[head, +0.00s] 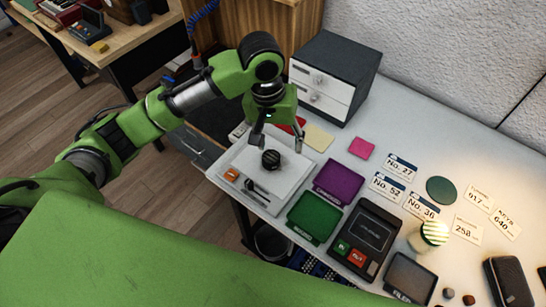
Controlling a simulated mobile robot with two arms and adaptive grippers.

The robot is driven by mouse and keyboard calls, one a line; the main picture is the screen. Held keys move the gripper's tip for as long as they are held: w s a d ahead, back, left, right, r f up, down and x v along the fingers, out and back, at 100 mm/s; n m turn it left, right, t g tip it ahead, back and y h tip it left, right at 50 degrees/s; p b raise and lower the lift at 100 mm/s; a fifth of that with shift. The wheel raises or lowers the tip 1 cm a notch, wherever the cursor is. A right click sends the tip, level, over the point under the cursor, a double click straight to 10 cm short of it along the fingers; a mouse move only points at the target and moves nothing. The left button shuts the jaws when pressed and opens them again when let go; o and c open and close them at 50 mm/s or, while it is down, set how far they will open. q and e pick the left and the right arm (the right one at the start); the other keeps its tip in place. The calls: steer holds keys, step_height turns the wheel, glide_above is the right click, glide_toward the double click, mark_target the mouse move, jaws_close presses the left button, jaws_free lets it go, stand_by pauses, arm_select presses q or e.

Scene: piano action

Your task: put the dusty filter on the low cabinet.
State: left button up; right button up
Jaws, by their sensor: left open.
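A small dark, ribbed, round piece (271,159) sits on a white tray (292,181); it may be the dusty filter, but I cannot confirm dust on it. My left gripper (278,139) points down just above and beside it, fingers apart, with nothing held between them. A dark grey cabinet with white drawers (325,87) stands on the table behind the gripper. A wooden cabinet (272,18) stands beyond the table; I cannot tell which is the low cabinet. My right gripper is not in view.
An orange piece (232,174) and small tools (256,187) lie on the tray. Purple (338,182) and green (313,217) trays and a black device (362,239) stand to the right. Number cards and a striped cream object (433,235) lie further right. The table's back right is clear.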

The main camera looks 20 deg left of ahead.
arm_select(q)
step_height(320, 180, up, 2)
steer(key=w+a+n+y, duration=0.1)
steer(key=a+n+y, duration=0.1)
glide_above(271, 157)
steer(key=shift+t, duration=0.3)
steer(key=f, duration=0.8)
steer(key=shift+s+d, duration=0.25)
steer(key=shift+d, duration=0.05)
steer(key=shift+w+a+f+p, duration=0.1)
steer(key=shift+a+f+p, duration=0.1)
steer(key=shift+f, duration=1.15)
steer(key=shift+w+a+f+p, duration=0.1)
steer(key=shift+f+p, duration=0.1)
steer(key=shift+f, duration=1.1)
steer(key=c, duration=1.2)
steer(key=shift+r, duration=0.1)
steer(key=shift+c, duration=0.2)
